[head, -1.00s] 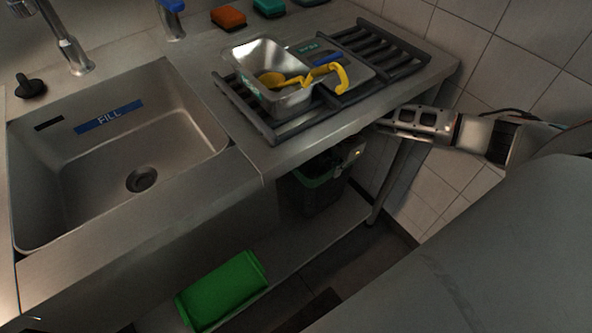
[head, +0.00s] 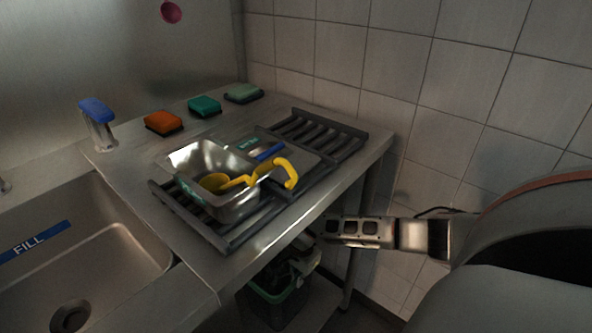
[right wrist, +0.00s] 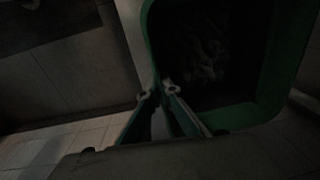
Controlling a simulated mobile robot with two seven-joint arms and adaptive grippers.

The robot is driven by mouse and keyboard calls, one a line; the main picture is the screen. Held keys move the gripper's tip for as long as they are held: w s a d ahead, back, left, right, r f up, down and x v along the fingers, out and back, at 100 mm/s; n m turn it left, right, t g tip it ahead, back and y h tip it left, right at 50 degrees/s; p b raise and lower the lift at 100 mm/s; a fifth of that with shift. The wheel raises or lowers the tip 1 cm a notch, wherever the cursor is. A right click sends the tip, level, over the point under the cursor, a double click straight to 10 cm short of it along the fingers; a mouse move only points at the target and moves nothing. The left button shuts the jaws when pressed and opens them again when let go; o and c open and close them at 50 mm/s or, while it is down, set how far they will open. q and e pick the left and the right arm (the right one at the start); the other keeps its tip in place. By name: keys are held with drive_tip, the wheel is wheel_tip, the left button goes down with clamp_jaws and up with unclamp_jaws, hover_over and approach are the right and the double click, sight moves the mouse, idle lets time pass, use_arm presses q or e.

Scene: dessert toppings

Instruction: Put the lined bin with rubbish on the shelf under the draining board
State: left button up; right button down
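The dark bin with a green liner (head: 276,296) is upright under the steel draining board (head: 140,180), with grey rubbish inside. The shelf (head: 320,302) shows below the board, beside the bin; I cannot tell in this view whether the bin's base rests on it. My right gripper (head: 308,248) reaches in under the board's right edge to the bin's rim. In the right wrist view, its fingertips (right wrist: 159,92) are close together on either side of the green-lined rim (right wrist: 262,114), shut on it. My left gripper is not in view.
A black rack (head: 225,243) on the board holds a steel pan (head: 235,208) with yellow utensils. Sponges (head: 204,106) lie behind. The sink (head: 110,260) is at left, a tiled wall (head: 440,110) at right. A table leg (head: 352,265) stands right of the bin.

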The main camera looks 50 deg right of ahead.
drive_tip(key=shift+w, duration=0.1)
drive_tip(key=c, duration=2.3)
unclamp_jaws()
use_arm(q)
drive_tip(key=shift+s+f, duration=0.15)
use_arm(e)
drive_tip(key=shift+r, duration=0.25)
wheel_tip(320, 180, up, 4)
drive_tip(key=shift+r+p, duration=0.1)
drive_tip(key=shift+p, duration=0.65)
wheel_tip(320, 180, up, 2)
drive_tip(key=shift+r+p, duration=0.1)
drive_tip(key=shift+p, duration=0.2)
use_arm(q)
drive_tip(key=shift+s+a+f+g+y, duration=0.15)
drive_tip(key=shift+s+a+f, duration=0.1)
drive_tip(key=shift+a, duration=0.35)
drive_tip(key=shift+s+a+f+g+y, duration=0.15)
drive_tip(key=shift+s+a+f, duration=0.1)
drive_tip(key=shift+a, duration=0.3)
use_arm(e)
drive_tip(key=shift+s+r, duration=0.35)
drive_tip(key=shift+r, duration=0.05)
